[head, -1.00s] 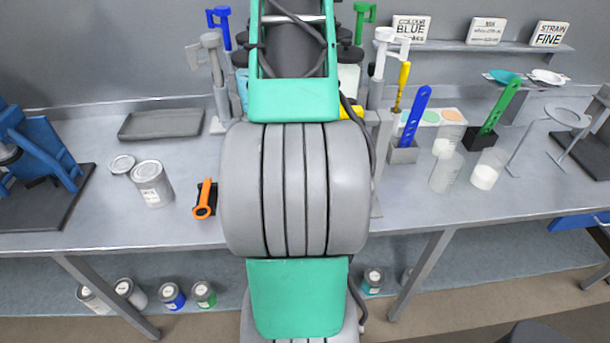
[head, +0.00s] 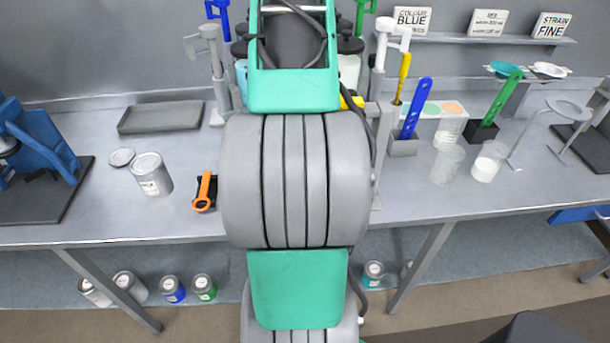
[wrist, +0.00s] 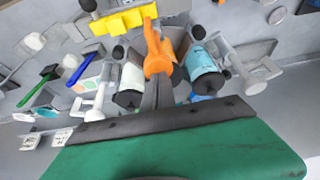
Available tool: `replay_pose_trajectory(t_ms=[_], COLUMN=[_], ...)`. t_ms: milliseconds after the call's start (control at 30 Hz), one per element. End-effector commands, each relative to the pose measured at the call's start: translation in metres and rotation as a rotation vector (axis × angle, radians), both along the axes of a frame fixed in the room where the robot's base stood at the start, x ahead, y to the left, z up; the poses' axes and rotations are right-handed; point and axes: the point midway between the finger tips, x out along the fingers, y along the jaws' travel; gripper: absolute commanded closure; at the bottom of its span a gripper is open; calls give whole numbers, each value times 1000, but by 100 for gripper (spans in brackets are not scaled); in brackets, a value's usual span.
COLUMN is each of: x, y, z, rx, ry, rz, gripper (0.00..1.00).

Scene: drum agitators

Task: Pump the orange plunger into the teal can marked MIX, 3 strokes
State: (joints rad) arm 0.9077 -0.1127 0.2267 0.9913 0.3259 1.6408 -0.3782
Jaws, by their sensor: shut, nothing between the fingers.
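An orange plunger handle (wrist: 157,50) shows in the wrist view, just beyond my gripper's fingertips. My gripper (wrist: 159,82) is shut and empty, with its grey fingers pointing at the orange handle. I cannot tell whether they touch it. A light blue-teal can (wrist: 203,65) with a dark end lies right of the fingers in the wrist view. A sliver of a light blue can (head: 241,78) shows left of my arm in the head view. No MIX marking is readable on it. My own arm hides the gripper and the orange handle in the head view.
A white can (wrist: 130,78) is left of my fingers. Blue (head: 218,12) and green (head: 364,14) plunger handles stand either side of my arm. Grey clamp stands (head: 211,60) flank the cans. An orange tool (head: 204,190) and a grey can (head: 151,174) are on the bench.

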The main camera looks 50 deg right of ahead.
Motion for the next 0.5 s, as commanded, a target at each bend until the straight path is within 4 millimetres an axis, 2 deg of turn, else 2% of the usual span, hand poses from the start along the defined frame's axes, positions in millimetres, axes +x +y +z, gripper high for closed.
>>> replay_pose_trajectory(t_ms=[500], x=[0], y=[0], z=[-24], rx=[2], ry=[2], rz=[0], gripper=[100])
